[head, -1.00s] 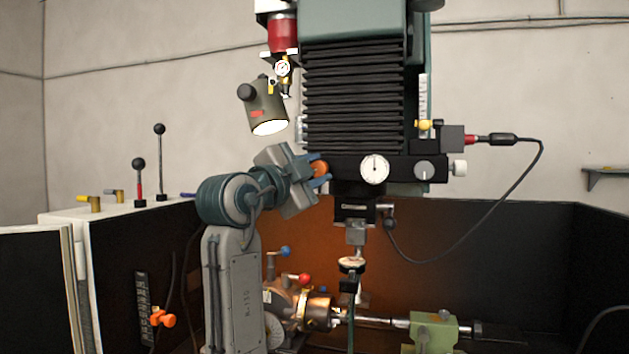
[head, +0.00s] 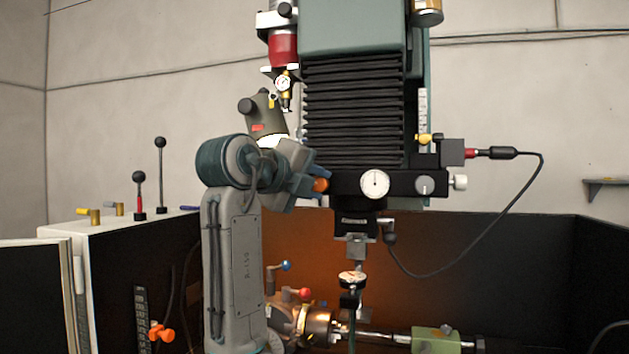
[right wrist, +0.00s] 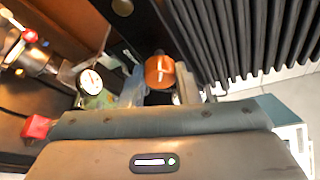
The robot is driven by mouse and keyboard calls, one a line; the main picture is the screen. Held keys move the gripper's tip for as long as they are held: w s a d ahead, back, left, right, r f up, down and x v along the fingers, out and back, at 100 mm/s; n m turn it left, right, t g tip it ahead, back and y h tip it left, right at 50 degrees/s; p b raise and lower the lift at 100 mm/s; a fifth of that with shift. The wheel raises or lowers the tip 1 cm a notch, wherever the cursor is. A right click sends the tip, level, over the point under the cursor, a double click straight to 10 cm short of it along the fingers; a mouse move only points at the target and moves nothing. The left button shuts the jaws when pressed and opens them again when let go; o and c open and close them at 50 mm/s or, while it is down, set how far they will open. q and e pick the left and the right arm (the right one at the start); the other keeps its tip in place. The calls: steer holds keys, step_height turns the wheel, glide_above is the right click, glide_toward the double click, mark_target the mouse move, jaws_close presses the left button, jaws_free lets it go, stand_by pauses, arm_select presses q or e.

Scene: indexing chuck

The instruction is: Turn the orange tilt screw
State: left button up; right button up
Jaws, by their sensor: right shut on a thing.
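The orange tilt screw (head: 320,185) has a round knob at the left end of the black spindle-head block, left of the white dial. My right gripper (head: 317,182) reaches it from the left. Its blue fingers are shut on the knob, one above and one below in the head view. In the right wrist view, the orange knob (right wrist: 160,72) shows a pale line across its face, and a bluish finger (right wrist: 132,88) lies at its left side. The fingers hide part of the knob. My left gripper is not in view.
The white dial gauge (head: 374,184) and black bellows (head: 352,110) are close to the right of my gripper. A lamp (head: 262,118) hangs just above my wrist. A black cable (head: 500,237) loops at the right. The chuck (head: 318,323) is below.

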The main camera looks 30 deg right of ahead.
steer(key=shift+s+d+r+m+t+y+p, duration=0.15)
steer(key=shift+m+t+y+p, duration=0.15)
steer(key=shift+m+y, duration=0.8)
steer(key=shift+w+r+m+t+y+p, duration=0.15)
steer(key=shift+m+t+y, duration=0.25)
steer(key=shift+m, duration=1.3)
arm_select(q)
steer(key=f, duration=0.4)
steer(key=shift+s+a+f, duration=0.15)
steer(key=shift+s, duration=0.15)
arm_select(e)
steer(key=shift+s, duration=0.1)
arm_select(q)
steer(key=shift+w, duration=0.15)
arm_select(e)
steer(key=o, duration=1)
steer(key=shift+f, duration=0.2)
steer(key=shift+c, duration=0.2)
steer(key=shift+s+a+r, duration=0.1)
steer(key=shift+a+r, duration=0.05)
steer(key=shift+a, duration=0.2)
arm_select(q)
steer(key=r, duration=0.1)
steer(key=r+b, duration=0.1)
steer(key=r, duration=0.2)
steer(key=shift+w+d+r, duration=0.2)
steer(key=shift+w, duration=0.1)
arm_select(e)
steer(key=v, duration=1)
steer(key=shift+d, duration=0.1)
